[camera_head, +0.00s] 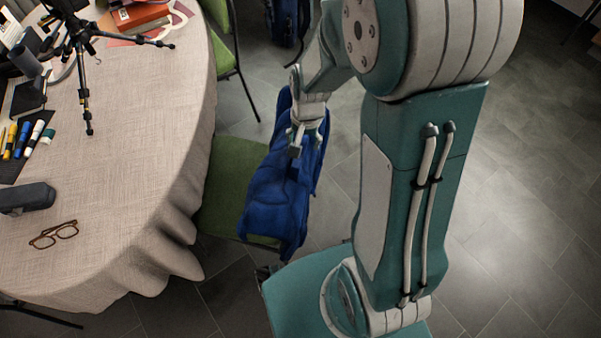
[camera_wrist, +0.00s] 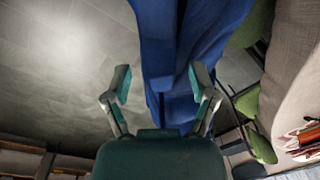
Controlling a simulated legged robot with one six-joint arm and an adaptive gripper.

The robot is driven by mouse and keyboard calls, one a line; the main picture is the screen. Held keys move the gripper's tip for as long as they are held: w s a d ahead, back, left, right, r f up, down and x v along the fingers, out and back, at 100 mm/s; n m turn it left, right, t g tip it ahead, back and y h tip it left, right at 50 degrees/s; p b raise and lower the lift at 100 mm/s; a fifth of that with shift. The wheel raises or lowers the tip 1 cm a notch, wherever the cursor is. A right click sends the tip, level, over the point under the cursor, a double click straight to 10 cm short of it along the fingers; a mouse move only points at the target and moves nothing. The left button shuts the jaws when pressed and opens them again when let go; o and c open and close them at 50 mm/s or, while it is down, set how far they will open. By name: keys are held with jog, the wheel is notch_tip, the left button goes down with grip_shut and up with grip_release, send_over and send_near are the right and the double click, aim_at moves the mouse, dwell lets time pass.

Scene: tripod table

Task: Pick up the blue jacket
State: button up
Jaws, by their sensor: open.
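The blue jacket (camera_head: 277,200) hangs over the green chair (camera_head: 226,180) beside the table in the head view. My gripper (camera_head: 297,143) is over the upper part of the jacket in that view, pointing down. In the wrist view the jacket (camera_wrist: 185,45) fills the upper middle. My gripper (camera_wrist: 160,85) is open there, its two fingers apart. The jacket's blue cloth shows between and beyond the fingers, nearer the right finger. No cloth is visibly gripped, and I cannot tell whether the fingers touch it. My arm hides part of the chair's back side.
A round table (camera_head: 120,130) with a beige cloth stands at the left, holding glasses (camera_head: 54,235), a tripod (camera_head: 82,60), markers (camera_head: 24,138) and a dark case (camera_head: 27,198). Another green chair (camera_head: 224,35) stands behind. The tiled floor (camera_head: 530,200) at the right is clear.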

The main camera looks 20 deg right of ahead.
jog(key=shift+a+f, duration=0.1)
jog(key=shift+c, duration=0.6)
grip_shut()
